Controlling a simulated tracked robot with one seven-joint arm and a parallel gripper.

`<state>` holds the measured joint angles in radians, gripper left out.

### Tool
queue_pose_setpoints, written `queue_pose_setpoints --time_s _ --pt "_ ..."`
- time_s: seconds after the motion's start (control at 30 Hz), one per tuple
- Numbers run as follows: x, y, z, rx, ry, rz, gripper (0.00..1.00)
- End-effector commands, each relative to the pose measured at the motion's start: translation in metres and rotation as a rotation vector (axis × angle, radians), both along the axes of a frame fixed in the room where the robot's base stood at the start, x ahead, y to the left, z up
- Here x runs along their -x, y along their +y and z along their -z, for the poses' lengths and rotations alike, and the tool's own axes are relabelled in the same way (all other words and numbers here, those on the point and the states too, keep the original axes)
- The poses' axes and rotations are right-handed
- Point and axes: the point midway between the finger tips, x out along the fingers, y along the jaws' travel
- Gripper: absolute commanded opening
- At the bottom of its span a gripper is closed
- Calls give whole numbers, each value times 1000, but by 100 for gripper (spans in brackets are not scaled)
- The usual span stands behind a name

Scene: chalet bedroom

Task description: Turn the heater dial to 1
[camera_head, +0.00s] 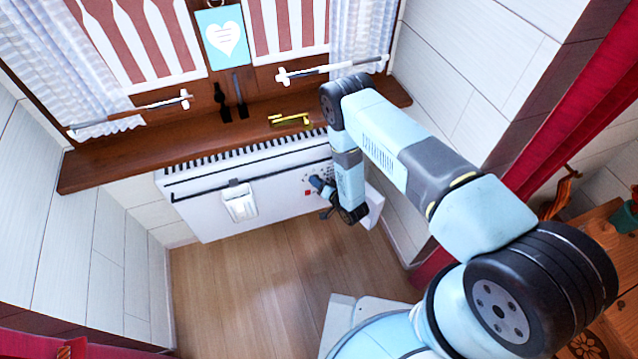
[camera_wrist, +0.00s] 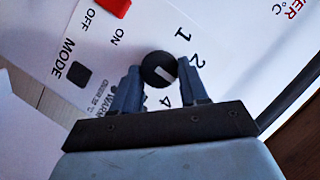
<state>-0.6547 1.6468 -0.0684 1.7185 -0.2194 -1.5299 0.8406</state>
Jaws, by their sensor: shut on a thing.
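The heater (camera_head: 283,201) is a white panel under the wooden sill, with its controls at the right end. In the wrist view, the dial (camera_wrist: 157,66) is a round black knob with a white mark on its lower right part. The printed numbers 1, 2 and 4 show around its right and lower side. The mark is toward the lower right, away from the 1; its exact setting I cannot tell. My gripper (camera_wrist: 158,75) is shut on the dial, one finger on each side. In the head view my gripper (camera_head: 318,186) is at the heater's control end and hides the dial.
A red ON/OFF switch (camera_wrist: 115,5) and a black MODE button (camera_wrist: 78,73) lie left of the dial. A white towel-like item (camera_head: 239,203) hangs on the heater. The sill (camera_head: 170,143) above carries a yellow object (camera_head: 291,121). The floor (camera_head: 235,285) in front is clear.

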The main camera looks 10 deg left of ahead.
Motion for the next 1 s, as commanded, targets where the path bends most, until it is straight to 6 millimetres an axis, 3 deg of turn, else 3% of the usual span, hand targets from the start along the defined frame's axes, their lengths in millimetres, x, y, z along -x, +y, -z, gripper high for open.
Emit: queue_pose_setpoints --time_s 0.37,1.0 --pt "0 -1 -1 123 -73 4 13" --pt "4 4 -3 629 -382 2 13"
